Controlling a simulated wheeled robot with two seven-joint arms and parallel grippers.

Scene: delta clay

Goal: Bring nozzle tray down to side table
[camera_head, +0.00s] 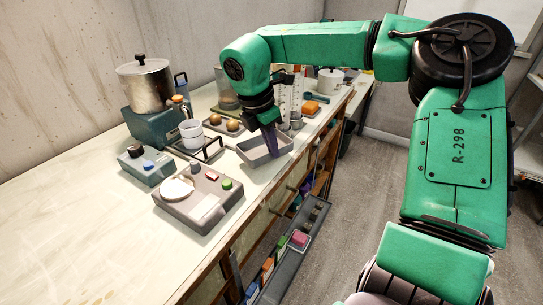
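A shallow grey tray (254,158) sits at the front edge of the long bench and looks empty from here. It may be the nozzle tray, but no nozzles can be made out in it. My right gripper (271,146) points down at this tray, its dark fingers over or at the tray's right part. Whether the fingers are open or closed on the rim is hidden by the angle. My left gripper is not in view. I cannot pick out a side table for certain.
A long bin (290,262) with coloured items is below the bench edge. Floor at right is open.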

